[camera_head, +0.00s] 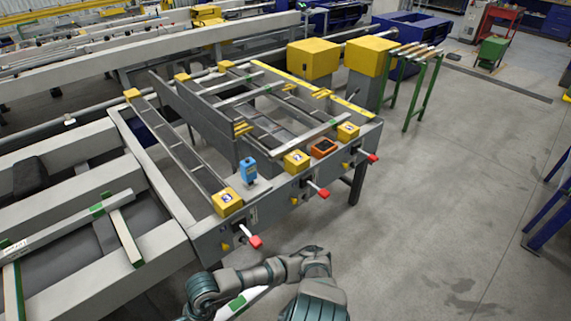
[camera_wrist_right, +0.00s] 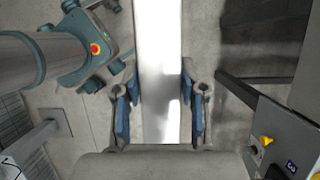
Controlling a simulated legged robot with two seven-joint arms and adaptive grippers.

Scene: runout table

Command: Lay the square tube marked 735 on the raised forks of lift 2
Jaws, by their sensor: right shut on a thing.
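My right gripper (camera_wrist_right: 158,110) is shut on a pale square tube (camera_wrist_right: 162,60), with blue pads along both its sides. A short piece of the tube with a green band (camera_head: 238,303) shows beside my arm at the bottom of the head view, in front of the table; no mark is readable on it. The runout table (camera_head: 205,243) has several yellow lift blocks along its front edge, including a left one (camera_head: 226,201) and a middle one (camera_head: 296,161). Their small labels are hard to read. Dark raised bars (camera_head: 190,108) stand behind the middle block. My left gripper is not in view.
Red-tipped levers (camera_head: 255,242) (camera_head: 322,193) (camera_head: 373,157) jut from the front edge. A blue device (camera_head: 248,170) stands between blocks. Light tubes with green bands (camera_head: 310,134) lie across the table's right part. Open floor (camera_head: 440,200) is to the right.

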